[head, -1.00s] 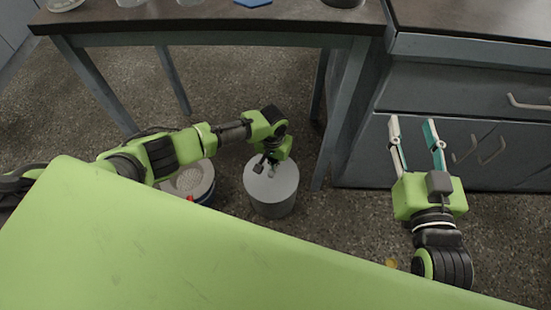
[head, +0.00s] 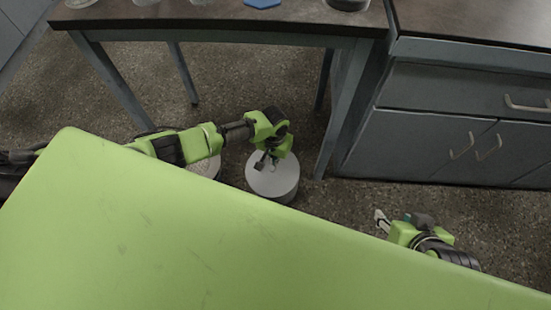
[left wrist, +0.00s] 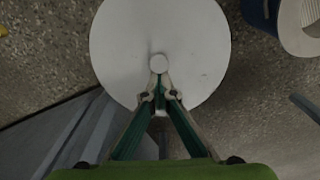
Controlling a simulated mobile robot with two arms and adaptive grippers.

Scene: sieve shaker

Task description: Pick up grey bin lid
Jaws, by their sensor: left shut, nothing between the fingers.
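The grey bin lid (head: 262,182) is a pale round disc on top of a grey bin (head: 278,198) on the floor. In the left wrist view the lid (left wrist: 195,45) fills the upper middle, with a small round knob (left wrist: 158,63) at its centre. My left gripper (head: 268,160) is over the lid in the head view. In the left wrist view its fingertips (left wrist: 160,88) come together beside the knob, with nothing between them. Whether they touch the lid is unclear. My right gripper (head: 394,218) is at the right, its fingers apart and partly foreshortened, away from the bin.
A second round container (head: 204,165) with pale contents stands left of the bin, partly hidden by my left arm. A dark-topped table (head: 220,22) stands behind, one leg (head: 335,125) close to the bin's right. Grey cabinets (head: 430,145) are at the right.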

